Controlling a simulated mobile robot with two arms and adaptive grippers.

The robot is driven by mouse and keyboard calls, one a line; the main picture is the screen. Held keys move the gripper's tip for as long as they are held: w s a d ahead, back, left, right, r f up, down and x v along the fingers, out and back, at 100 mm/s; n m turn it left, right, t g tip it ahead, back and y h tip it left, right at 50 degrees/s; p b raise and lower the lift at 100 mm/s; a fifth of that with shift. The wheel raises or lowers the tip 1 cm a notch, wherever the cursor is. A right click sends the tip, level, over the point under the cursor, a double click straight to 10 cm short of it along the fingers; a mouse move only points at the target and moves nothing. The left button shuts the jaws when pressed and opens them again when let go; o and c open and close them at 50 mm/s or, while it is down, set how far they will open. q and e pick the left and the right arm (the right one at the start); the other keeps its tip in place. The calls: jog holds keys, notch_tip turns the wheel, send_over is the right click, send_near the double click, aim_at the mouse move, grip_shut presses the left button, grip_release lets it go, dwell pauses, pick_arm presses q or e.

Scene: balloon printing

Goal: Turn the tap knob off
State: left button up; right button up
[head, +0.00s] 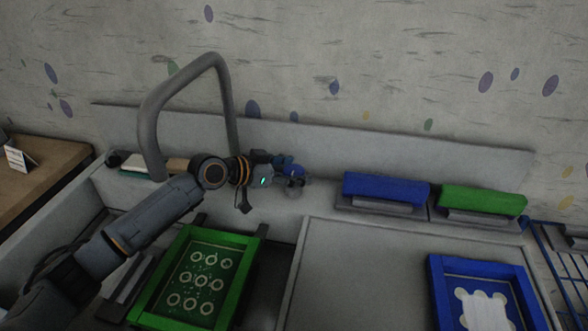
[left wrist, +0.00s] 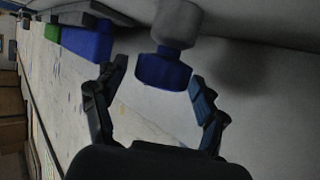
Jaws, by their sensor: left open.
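The tap knob is a blue knob (left wrist: 162,70) on a grey round stem, seen in the left wrist view at the upper middle. It lies between the two fingers of my left gripper (left wrist: 158,86), with gaps visible on both sides. In the head view a small blue part that looks like the knob (head: 290,164) shows at the end of my left gripper (head: 284,176), against the back ledge. My left gripper is open. The fingers partly hide the knob in the head view. The bent grey tap pipe (head: 151,120) rises behind my left arm. My right gripper is not in view.
A green frame (head: 236,292) with white rings lies in the sink below my left arm. A blue squeegee (head: 385,188) and a green squeegee (head: 484,200) rest on the back ledge. A blue frame (head: 440,297) lies on the grey counter (head: 365,270), whose middle is clear.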

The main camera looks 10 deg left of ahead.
pick_arm(q)
jog(key=v, duration=1.2)
